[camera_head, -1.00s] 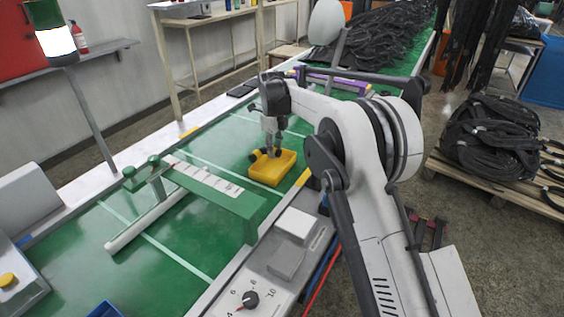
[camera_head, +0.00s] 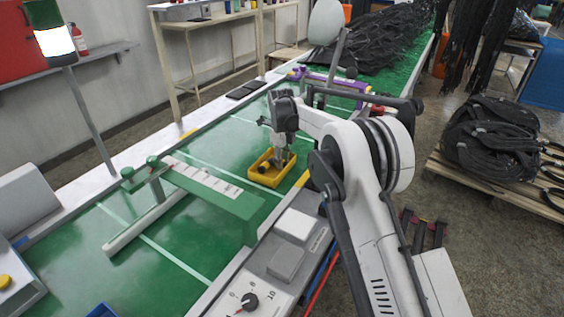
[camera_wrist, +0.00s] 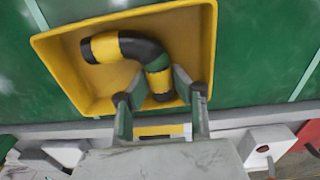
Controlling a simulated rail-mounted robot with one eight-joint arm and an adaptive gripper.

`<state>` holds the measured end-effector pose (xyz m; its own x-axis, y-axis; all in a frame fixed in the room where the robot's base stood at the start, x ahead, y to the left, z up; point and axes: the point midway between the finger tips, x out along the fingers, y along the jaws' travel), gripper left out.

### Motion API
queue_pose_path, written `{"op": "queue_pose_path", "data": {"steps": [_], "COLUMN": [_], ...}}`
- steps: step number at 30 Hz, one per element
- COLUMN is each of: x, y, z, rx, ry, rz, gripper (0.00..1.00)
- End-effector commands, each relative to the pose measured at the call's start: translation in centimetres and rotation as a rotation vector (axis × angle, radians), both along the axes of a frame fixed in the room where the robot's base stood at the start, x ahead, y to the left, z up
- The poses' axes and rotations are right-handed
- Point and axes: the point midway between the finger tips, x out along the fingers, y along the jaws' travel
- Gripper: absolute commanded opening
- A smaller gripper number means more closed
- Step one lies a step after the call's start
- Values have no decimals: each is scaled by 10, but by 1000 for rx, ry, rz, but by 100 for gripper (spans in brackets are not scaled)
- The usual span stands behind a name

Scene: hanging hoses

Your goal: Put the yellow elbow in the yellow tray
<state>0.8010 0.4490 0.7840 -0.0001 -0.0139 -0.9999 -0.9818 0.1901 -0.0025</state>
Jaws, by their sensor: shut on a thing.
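The yellow elbow (camera_wrist: 104,47) is a curved black pipe piece with yellow bands. In the wrist view it is inside the outline of the yellow tray (camera_wrist: 50,55), with one end between the fingers of my gripper (camera_wrist: 160,88). My gripper is shut on that end. In the head view my gripper (camera_head: 281,163) reaches down into the yellow tray (camera_head: 262,179), and the elbow (camera_head: 264,167) shows dark at the tray's left part. I cannot tell whether the elbow rests on the tray floor.
The tray stands on a green conveyor belt (camera_head: 190,235). A green gate-like bar (camera_head: 215,193) crosses the belt to the left. A control box with a dial (camera_head: 250,300) is at the front. A purple item (camera_head: 335,82) lies farther back.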

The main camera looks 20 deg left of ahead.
Motion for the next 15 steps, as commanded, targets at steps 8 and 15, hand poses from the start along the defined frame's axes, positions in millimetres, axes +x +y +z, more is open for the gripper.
{"op": "queue_pose_path", "data": {"steps": [8, 15], "x": [0, 0], "y": [0, 0], "z": [-3, -1], "rx": [0, 0], "ry": [0, 0], "rz": [0, 0], "gripper": [41, 41]}}
